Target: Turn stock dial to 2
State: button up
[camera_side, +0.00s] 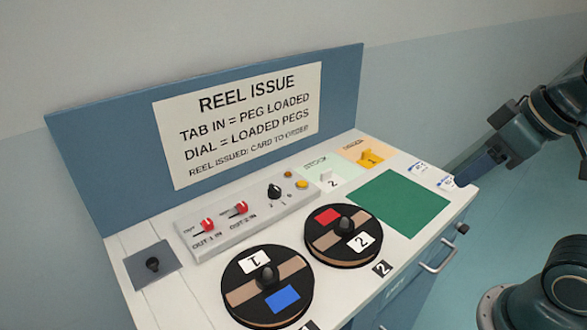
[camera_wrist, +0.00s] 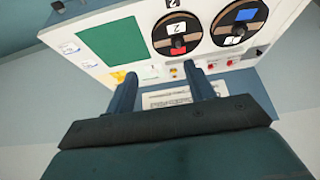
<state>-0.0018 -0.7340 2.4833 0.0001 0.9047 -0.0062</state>
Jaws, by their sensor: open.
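The stock dial (camera_side: 274,191) is a small black knob on the raised grey control panel (camera_side: 230,222), to the right of two red tabs. Small marks sit below it; its exact pointing direction is too small to tell. My gripper (camera_side: 466,180) is at the right end of the bench in the side view, well apart from the dial. In the wrist view my gripper (camera_wrist: 163,78) shows two spread fingers with nothing between them. The dial is not clear in the wrist view, where the panel is partly behind a finger.
Two black reels, tagged 1 (camera_side: 239,290) and 2 (camera_side: 324,242), stand in front of the panel. A green mat (camera_side: 400,203) lies right of them. A sign board (camera_side: 335,120) rises at the back.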

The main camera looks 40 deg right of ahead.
jog(key=w+a+r+n+g, duration=0.15)
jog(key=w+r, duration=0.35)
jog(key=w, duration=0.5)
jog(key=n+g, duration=0.4)
jog(key=n, duration=0.3)
send_over(274, 187)
notch_tip(274, 187, down, 14)
jog(key=r, duration=0.1)
jog(key=shift+f+m, duration=0.25)
notch_tip(274, 187, down, 14)
jog(key=shift+r, duration=0.1)
jog(key=shift+c, duration=0.2)
jog(key=c, duration=0.9)
